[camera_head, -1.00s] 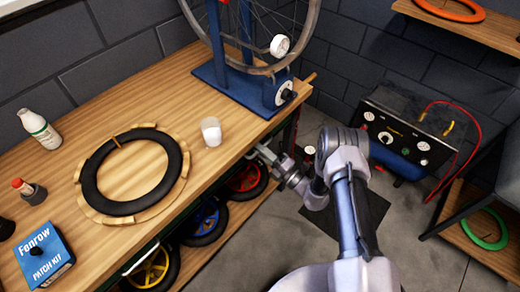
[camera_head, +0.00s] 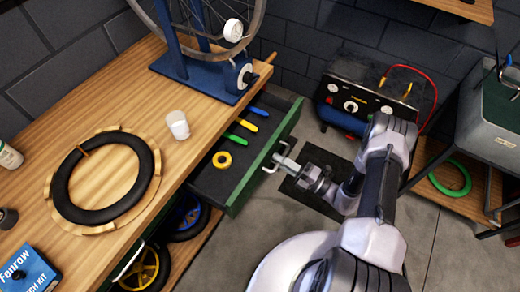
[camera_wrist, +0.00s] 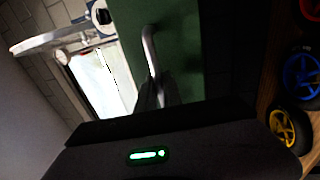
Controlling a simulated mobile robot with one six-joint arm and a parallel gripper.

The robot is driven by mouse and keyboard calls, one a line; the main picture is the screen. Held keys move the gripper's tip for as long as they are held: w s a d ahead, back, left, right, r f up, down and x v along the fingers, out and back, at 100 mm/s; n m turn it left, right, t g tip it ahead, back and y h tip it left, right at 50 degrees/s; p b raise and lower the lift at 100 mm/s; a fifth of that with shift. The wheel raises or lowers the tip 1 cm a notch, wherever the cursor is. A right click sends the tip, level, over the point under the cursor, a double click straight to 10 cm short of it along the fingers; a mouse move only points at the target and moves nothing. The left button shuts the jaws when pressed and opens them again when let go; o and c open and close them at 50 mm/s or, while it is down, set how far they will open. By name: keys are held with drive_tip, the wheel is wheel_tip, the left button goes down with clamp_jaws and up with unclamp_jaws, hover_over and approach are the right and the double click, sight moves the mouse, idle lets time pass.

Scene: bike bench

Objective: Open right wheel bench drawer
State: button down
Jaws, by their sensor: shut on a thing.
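The right wheel bench drawer (camera_head: 256,168) is pulled out from under the wooden bench. Its green front faces my arm, and its dark inside shows tyre levers in blue, green and yellow and a yellow ring. My gripper (camera_head: 286,163) is shut on the drawer's metal handle (camera_head: 270,163) at the green front. In the wrist view the handle (camera_wrist: 150,48) runs from the green drawer front down between my fingers, which are dark and partly hidden.
Small wheels (camera_head: 145,268) sit below.

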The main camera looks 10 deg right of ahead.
drive_tip(key=r+v, duration=0.2)
drive_tip(key=v, duration=0.7)
drive_tip(key=shift+s+d+b, duration=0.3)
drive_tip(key=shift+d+b, duration=0.1)
drive_tip(key=shift+b, duration=0.05)
drive_tip(key=shift+f, duration=0.1)
drive_tip(key=c, duration=1.8)
unclamp_jaws()
drive_tip(key=shift+o, duration=0.2)
drive_tip(key=p+v, duration=0.1)
drive_tip(key=v, duration=1.6)
drive_tip(key=shift+d, duration=0.15)
drive_tip(key=shift+s, duration=0.15)
